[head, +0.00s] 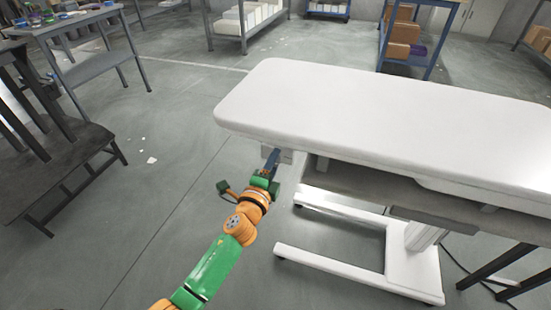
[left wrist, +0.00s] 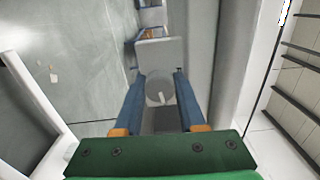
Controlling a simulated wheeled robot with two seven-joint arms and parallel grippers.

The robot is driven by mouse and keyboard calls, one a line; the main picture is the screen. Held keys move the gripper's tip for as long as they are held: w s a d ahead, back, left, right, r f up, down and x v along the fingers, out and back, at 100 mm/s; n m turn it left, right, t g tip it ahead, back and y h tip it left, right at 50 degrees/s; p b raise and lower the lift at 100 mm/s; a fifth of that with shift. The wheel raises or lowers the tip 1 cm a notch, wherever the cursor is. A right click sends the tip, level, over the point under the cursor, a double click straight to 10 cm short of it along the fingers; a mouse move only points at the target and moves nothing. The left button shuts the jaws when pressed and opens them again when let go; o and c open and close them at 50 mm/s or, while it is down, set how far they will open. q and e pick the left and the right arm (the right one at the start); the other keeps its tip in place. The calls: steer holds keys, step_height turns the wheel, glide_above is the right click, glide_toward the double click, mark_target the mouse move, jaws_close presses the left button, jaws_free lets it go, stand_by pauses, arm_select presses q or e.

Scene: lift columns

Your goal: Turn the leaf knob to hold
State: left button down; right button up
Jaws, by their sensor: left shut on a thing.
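The white lift table (head: 390,110) fills the right of the head view. A small grey box (head: 286,156) sits under its near left edge. My left gripper (head: 273,156) reaches that box, its blue fingers against it. In the left wrist view my left gripper (left wrist: 161,76) has a finger on each side of a round grey knob (left wrist: 161,86) with a pale raised pointer, and is shut on it. The pointer lies roughly along the fingers. Any markings around the knob are too small to read. My right gripper is in neither view.
The tabletop overhangs the box close above the gripper. White legs and a base frame (head: 330,263) stand below right. A dark bench (head: 60,165) is at the left, with open floor (head: 190,130) between.

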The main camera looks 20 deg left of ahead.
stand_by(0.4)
arm_select(q)
steer(key=c, duration=0.5)
jaws_free()
